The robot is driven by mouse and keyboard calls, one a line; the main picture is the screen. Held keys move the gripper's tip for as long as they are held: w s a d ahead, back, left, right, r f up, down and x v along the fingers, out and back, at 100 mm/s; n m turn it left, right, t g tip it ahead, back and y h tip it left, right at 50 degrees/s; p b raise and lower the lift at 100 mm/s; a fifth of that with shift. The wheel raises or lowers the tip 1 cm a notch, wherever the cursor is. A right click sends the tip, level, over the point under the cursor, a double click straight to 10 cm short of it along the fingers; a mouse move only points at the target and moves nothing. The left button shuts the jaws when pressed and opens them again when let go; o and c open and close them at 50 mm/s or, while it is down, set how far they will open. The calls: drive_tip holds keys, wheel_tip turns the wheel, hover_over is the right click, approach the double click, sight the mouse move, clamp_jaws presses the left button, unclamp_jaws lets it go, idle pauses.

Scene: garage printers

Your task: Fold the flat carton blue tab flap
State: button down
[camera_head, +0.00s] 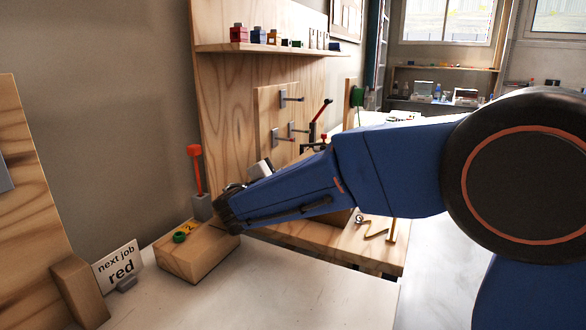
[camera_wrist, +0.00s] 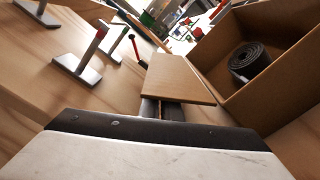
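In the wrist view, an open brown carton (camera_wrist: 225,75) stands on the right with a dark coiled roll (camera_wrist: 250,62) inside. A flat brown panel (camera_wrist: 178,80), which looks like a carton flap, sticks out to the left of it, roughly level. No blue tab shows on it. My gripper (camera_wrist: 161,108) is at the panel's near edge. Its fingers reach toward or under the panel, and their tips are hidden, so I cannot tell whether they touch it or how far apart they are. In the head view my blue arm covers the gripper and most of the carton.
An upright wooden board (camera_head: 236,125) carries grey hooks (camera_head: 290,97) and a shelf (camera_head: 270,48) of small coloured blocks. A wooden block (camera_head: 198,252) with a green ring, a red-topped lever (camera_head: 196,170) and a "next job red" sign (camera_head: 119,266) stand left. The white tabletop (camera_head: 270,300) in front is clear.

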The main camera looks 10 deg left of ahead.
drive_tip(key=shift+a+f+n, duration=0.1)
drive_tip(key=shift+f+n, duration=0.1)
drive_tip(key=shift+n, duration=0.2)
drive_tip(key=c, duration=2)
unclamp_jaws()
drive_tip(key=v, duration=1.7)
drive_tip(key=shift+s, duration=0.15)
